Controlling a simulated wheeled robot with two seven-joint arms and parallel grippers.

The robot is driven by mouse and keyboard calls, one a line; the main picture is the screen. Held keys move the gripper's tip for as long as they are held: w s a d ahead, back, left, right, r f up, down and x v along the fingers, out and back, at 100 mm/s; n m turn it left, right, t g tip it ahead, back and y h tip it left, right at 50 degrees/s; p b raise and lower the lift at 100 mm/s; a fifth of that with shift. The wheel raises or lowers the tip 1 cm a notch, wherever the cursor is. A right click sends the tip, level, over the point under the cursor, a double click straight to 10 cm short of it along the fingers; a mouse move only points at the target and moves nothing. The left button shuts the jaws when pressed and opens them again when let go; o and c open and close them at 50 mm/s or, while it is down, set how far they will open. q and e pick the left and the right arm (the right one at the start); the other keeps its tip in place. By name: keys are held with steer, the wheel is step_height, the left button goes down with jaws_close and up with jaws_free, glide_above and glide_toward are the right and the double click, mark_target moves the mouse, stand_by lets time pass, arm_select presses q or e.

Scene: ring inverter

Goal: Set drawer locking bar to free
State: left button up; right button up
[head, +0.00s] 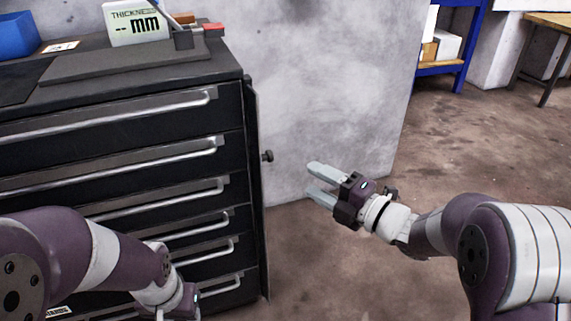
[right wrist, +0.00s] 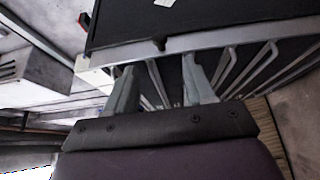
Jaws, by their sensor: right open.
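The black drawer cabinet (head: 120,155) with silver handles fills the left of the head view. A thin dark upright locking bar (head: 254,190) runs down its right front edge. A small dark knob (head: 267,156) sticks out to the right from it. My right gripper (head: 311,178) is open and empty, right of the knob and apart from it, with its fingers pointing left toward the cabinet. In the right wrist view its two fingers (right wrist: 158,88) are spread, with drawer handles beyond. My left gripper (head: 180,305) is at the bottom edge, mostly cut off; its fingers are unclear.
On the cabinet top are a thickness gauge with a display (head: 140,22) and a blue bin (head: 17,35). A grey wall block (head: 335,100) stands behind the knob. A blue shelf (head: 447,45) is at the back right. The floor (head: 480,140) on the right is clear.

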steer(key=b+x, duration=0.3)
steer(key=x, duration=0.9)
steer(key=shift+b, duration=0.3)
jaws_close()
